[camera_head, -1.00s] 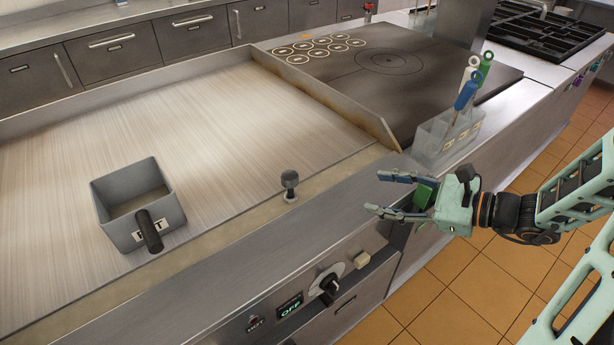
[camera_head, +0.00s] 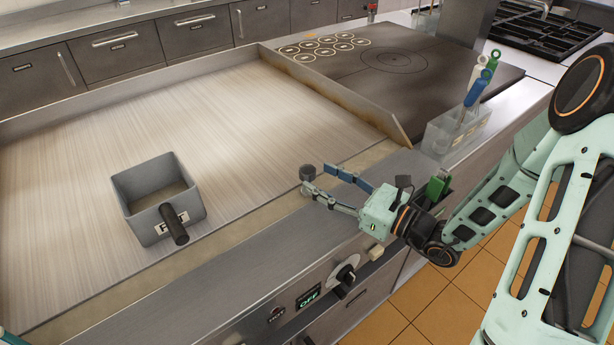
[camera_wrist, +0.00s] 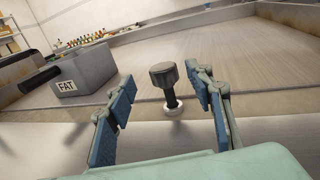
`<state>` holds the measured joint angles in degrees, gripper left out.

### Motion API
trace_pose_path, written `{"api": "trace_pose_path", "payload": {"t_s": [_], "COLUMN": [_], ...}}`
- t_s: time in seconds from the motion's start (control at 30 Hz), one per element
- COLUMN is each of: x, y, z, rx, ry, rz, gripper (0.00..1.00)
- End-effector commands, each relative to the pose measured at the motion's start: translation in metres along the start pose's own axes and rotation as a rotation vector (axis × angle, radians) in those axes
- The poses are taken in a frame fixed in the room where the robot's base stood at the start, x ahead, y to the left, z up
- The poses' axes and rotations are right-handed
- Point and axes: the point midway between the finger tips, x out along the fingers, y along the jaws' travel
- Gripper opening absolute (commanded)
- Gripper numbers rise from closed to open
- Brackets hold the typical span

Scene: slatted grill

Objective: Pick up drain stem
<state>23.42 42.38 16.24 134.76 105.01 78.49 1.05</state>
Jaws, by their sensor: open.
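The drain stem is a short dark post with a round knob on top (camera_head: 307,173), upright at the front edge of the griddle. In the wrist view the drain stem (camera_wrist: 165,80) stands in a pale ring, ahead of and between my two blue-padded fingers. My gripper (camera_head: 325,184) is open, with its fingertips close to the stem in the head view. In the wrist view my gripper (camera_wrist: 166,92) has the knob nearer the right finger than the left. I cannot tell whether a finger touches it. The stem's base is hidden in the head view.
A grey FAT box (camera_head: 158,198) with a dark handle sits on the griddle (camera_head: 90,150) to the left. A clear holder with coloured-handled tools (camera_head: 455,130) stands at the right. A control knob (camera_head: 345,278) is on the front panel below.

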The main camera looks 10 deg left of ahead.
Motion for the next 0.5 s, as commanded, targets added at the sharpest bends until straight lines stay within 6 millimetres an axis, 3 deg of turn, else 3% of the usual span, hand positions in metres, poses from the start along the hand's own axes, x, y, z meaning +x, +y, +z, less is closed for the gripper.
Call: {"api": "trace_pose_path", "payload": {"t_s": [0.3,0.5], "x": [0.043,0.051], "y": [-0.003,-0.004], "z": [0.001,0.000], "rx": [0.000,0.000], "ry": [-0.001,0.001], "rz": [0.004,0.001], "gripper": [0.48,0.48]}}
